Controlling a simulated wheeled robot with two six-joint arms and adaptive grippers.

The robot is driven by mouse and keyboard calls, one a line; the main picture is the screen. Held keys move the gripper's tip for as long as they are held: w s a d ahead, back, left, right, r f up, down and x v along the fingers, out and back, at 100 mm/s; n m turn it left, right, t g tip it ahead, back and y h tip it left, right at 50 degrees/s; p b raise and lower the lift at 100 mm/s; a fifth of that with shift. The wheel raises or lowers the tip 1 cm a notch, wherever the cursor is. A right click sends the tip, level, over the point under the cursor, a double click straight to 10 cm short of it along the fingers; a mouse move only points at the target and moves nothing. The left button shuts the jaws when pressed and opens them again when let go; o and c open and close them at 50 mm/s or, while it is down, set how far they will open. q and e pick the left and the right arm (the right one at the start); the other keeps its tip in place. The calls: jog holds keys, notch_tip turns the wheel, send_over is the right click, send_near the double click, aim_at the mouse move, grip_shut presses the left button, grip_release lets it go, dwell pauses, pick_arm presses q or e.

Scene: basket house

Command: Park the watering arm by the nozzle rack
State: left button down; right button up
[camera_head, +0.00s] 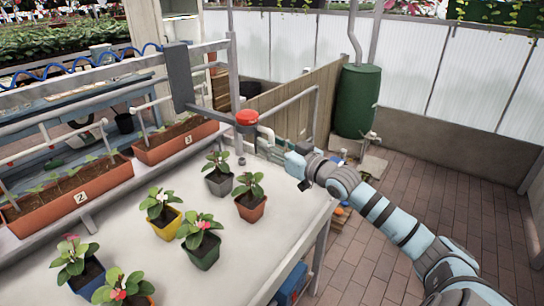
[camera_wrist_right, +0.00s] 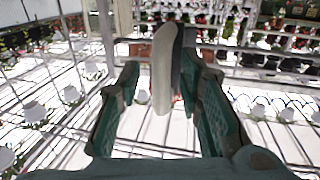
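The watering arm (camera_head: 212,113) is a grey bar reaching over the white bench from a dark grey upright block. It carries a red cap (camera_head: 247,118), a downward tube and a pale bent handle (camera_head: 266,134) at its end. My right gripper (camera_head: 290,158) is beside this end, at the bench's right side. In the right wrist view its two green fingers (camera_wrist_right: 165,105) stand wide apart, with a pale upright piece (camera_wrist_right: 163,70) between them, seemingly the handle. Whether they touch it I cannot tell. I cannot make out the nozzle rack. My left gripper is out of view.
Several potted plants (camera_head: 200,243) stand on the white bench (camera_head: 130,205). Long planters marked 2 (camera_head: 72,200) and 3 (camera_head: 180,143) line its back. A metal rail (camera_head: 290,101) rises at the right edge.

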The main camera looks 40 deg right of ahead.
jog(key=shift+w, duration=0.15)
grip_shut()
jog(key=shift+a, duration=0.15)
